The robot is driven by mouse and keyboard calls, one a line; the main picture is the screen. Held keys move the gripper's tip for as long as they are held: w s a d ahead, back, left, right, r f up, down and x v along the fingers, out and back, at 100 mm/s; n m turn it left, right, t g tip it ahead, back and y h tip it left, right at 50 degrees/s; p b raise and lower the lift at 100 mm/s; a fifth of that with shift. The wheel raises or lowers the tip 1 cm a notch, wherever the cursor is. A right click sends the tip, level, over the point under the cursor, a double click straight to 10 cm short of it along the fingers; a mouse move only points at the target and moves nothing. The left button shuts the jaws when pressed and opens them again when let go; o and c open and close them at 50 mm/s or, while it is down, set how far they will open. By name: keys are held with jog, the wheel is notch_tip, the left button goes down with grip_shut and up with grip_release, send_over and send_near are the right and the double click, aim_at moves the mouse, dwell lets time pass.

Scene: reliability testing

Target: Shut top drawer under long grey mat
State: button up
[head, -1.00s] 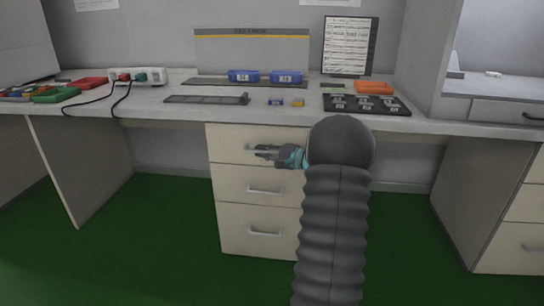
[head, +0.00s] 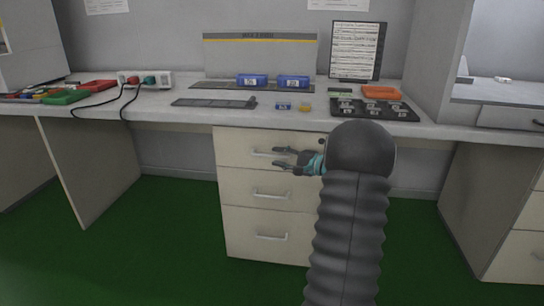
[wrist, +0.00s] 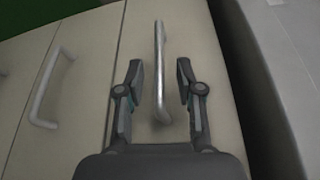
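The long grey mat (head: 214,103) lies on the desk above a pale drawer unit. The top drawer (head: 236,143) looks about flush with the drawers below it in the head view; a small gap cannot be ruled out. Its metal handle (wrist: 159,45) runs between my fingers in the wrist view, with space visible on both sides. My gripper (head: 277,157) is open in front of the top drawer and holds nothing. It also shows in the wrist view (wrist: 160,72). My arm hides the right part of the drawer fronts.
The desk top (head: 190,120) overhangs the drawers. The middle drawer (head: 236,188) and bottom drawer (head: 240,240) look closed. Blue bins (head: 252,80), a black tray (head: 372,110) and a power strip (head: 160,79) stand on the desk. The green floor (head: 150,245) on the left is clear.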

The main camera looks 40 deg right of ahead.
jog(key=v, duration=0.8)
jog(key=shift+s, duration=0.1)
jog(key=s+a+f+m+g, duration=0.1)
jog(key=s+a+f+g, duration=0.4)
jog(key=f, duration=0.4)
jog(key=s+a+n+g, duration=0.2)
jog(key=s+a+g, duration=0.3)
jog(key=a, duration=0.4)
jog(key=s+a+r+n+h+p, duration=0.1)
jog(key=s+a+r+n+h, duration=0.1)
jog(key=s+a+r+n, duration=0.3)
jog(key=s+a+r+n+h+p, duration=0.2)
jog(key=s+a+r+n, duration=0.2)
jog(key=a, duration=0.8)
jog(key=s+a+r+n+h+p, duration=0.1)
jog(key=s+a+r+n+h, duration=0.1)
jog(key=s+a+r+n, duration=0.3)
jog(key=shift+s+a+r+n+h+p, duration=0.3)
jog(key=shift+s+a+h+p, duration=0.15)
jog(key=shift+a, duration=1.45)
